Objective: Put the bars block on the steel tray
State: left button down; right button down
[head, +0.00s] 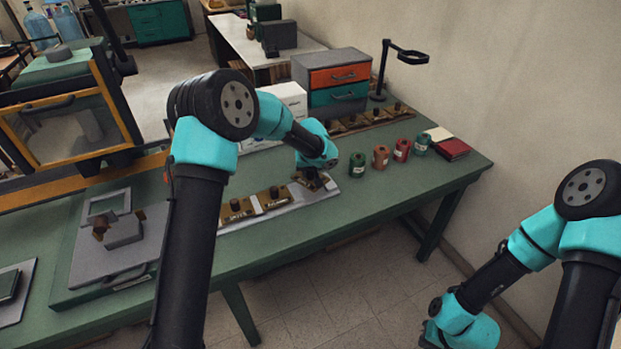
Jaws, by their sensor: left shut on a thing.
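My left gripper (314,181) points down at the right end of a long pale metal tray (290,206), which I take for the steel tray. It is shut on a brown block (318,184), mostly hidden under the fingers. The markings on this block are too small to read, so I cannot confirm that it is the bars block. I cannot tell whether it touches the tray. Two brown blocks with dark knobs, one on the left (236,209) and one in the middle (274,198), sit in the tray. My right gripper (427,340) hangs low at the bottom right, away from the table, its fingers unclear.
A rack of similar knobbed blocks (370,121) lies behind. Several coloured cans (380,156) and a red book (451,149) stand right of the tray. A drawer cabinet (335,80) and a lamp (403,55) are at the back. The green table (430,179) is clear at front right.

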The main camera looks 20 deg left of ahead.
aim_at(310, 178)
pick_arm(q)
jog(key=shift+w+a+f, duration=0.1)
jog(key=shift+w+f, duration=0.05)
jog(key=shift+w, duration=0.2)
jog(key=shift+f, duration=1.6)
jog(key=shift+f, duration=0.15)
jog(key=c, duration=0.8)
grip_release()
jog(key=shift+c, duration=0.2)
jog(key=v, duration=1.2)
jog(key=shift+s, duration=0.15)
